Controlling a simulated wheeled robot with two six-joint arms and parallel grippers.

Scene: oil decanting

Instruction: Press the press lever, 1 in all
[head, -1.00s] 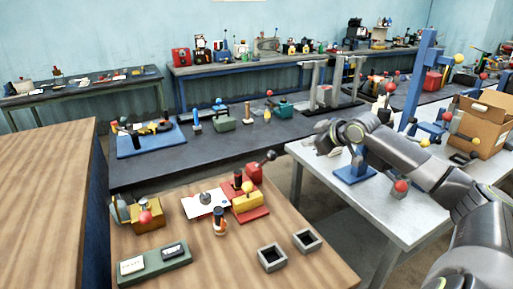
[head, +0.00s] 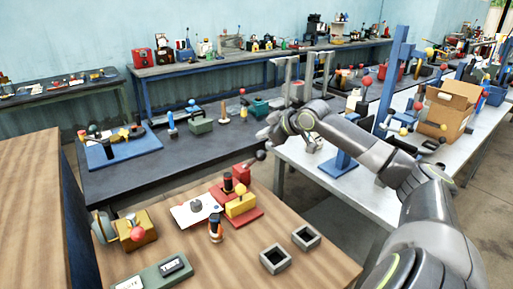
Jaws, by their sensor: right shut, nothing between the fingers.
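A small red device (head: 241,175) stands at the back edge of the wooden table. A lever with a dark ball knob (head: 260,155) sticks out from it to the upper right. It may be the press lever; I cannot tell for certain. My right gripper (head: 266,140) comes in from the right and is shut and empty. In the picture it is just above the dark knob; I cannot tell whether they touch. My left gripper is out of view.
A tall blue stand (head: 393,85) is on the metal table, right.

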